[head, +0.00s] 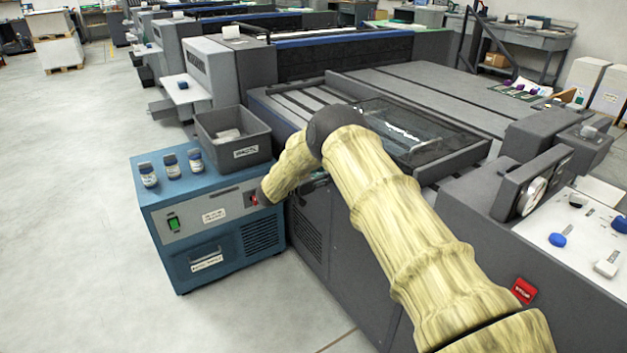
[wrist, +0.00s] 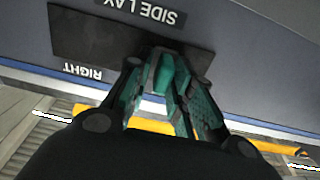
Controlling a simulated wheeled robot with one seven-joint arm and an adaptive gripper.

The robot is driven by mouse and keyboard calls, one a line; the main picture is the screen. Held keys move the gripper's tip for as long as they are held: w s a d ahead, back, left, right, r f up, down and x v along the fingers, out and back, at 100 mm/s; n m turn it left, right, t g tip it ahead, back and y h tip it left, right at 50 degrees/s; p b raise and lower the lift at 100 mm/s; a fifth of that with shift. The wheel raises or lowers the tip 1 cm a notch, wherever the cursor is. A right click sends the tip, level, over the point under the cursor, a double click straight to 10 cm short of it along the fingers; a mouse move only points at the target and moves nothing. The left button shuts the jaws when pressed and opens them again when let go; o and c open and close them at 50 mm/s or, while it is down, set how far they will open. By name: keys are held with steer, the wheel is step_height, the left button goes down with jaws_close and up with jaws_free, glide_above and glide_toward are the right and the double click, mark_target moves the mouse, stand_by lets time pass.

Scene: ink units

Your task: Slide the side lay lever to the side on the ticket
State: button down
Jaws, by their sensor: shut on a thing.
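In the wrist view my gripper (wrist: 166,82) is shut on the side lay lever, with its teal-padded fingers on either side. A teal piece (wrist: 165,72), seemingly the lever's knob, shows between the fingertips. The lever is on a dark plate (wrist: 85,38) on the machine's grey side. It stands toward the picture-right end of the plate, away from the upside-down word RIGHT (wrist: 83,72). An upside-down SIDE LAY label (wrist: 145,12) is above. Any marking behind the fingers is hidden. In the head view my arm hides the lever and most of the gripper. I see no ticket.
A blue cabinet (head: 215,240) with a green switch (head: 174,223) stands left of my arm. It carries a grey bin (head: 208,150) and several small jars (head: 170,166). The press (head: 430,85) lies behind my arm.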

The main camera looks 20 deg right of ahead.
steer(key=shift+w+r, duration=0.15)
steer(key=c, duration=1.7)
jaws_free()
steer(key=shift+o, duration=1.1)
steer(key=shift+w+a, duration=0.1)
steer(key=shift+w, duration=0.05)
steer(key=s+a, duration=0.2)
steer(key=a, duration=0.9)
steer(key=shift+s+a, duration=0.25)
steer(key=shift+a, duration=0.05)
